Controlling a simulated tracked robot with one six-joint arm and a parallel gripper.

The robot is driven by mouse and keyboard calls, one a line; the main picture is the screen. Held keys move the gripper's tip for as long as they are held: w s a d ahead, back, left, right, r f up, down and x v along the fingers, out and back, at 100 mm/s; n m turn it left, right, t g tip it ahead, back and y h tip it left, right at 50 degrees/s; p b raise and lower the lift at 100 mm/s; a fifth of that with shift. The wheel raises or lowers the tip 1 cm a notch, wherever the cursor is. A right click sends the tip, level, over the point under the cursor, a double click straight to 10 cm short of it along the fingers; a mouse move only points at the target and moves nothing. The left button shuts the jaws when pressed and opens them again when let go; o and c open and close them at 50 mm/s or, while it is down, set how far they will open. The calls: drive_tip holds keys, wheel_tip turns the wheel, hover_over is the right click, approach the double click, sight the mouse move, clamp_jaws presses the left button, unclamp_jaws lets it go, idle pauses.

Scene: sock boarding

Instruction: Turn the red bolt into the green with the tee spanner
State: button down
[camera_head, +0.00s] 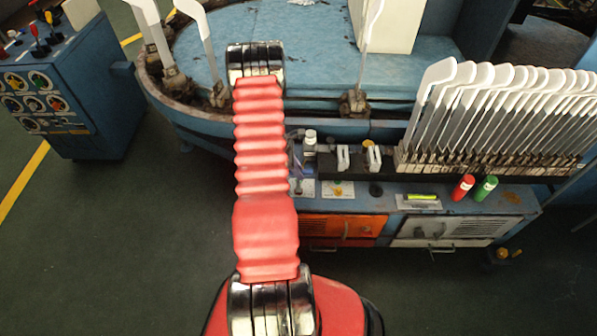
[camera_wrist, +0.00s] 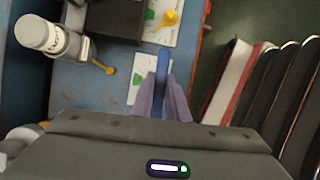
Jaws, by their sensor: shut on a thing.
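My gripper (camera_wrist: 163,98) shows in the wrist view with its two grey-purple fingers shut on a narrow blue bar, the tee spanner (camera_wrist: 162,66). The spanner sticks out past the fingertips over the blue bench top; its far end and any tee are not clear. A white card with a green wedge (camera_wrist: 138,90) lies just left of the fingers. A second white card (camera_wrist: 152,30), with green marks and a yellow knob (camera_wrist: 170,18), lies farther off. I cannot make out the red bolt. In the head view my red arm hides the gripper, and two small cards (camera_head: 338,191) lie beside it.
A white cylinder (camera_wrist: 40,34) and a yellow-ended part (camera_wrist: 105,68) stand left in the wrist view, near a dark box (camera_wrist: 115,18). White sock boards (camera_head: 500,100) fill a rack at the right. Red (camera_head: 463,187) and green (camera_head: 486,188) cylinders stand by the bench edge.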

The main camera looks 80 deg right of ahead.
drive_tip(key=shift+r, duration=0.15)
drive_tip(key=shift+r, duration=2.85)
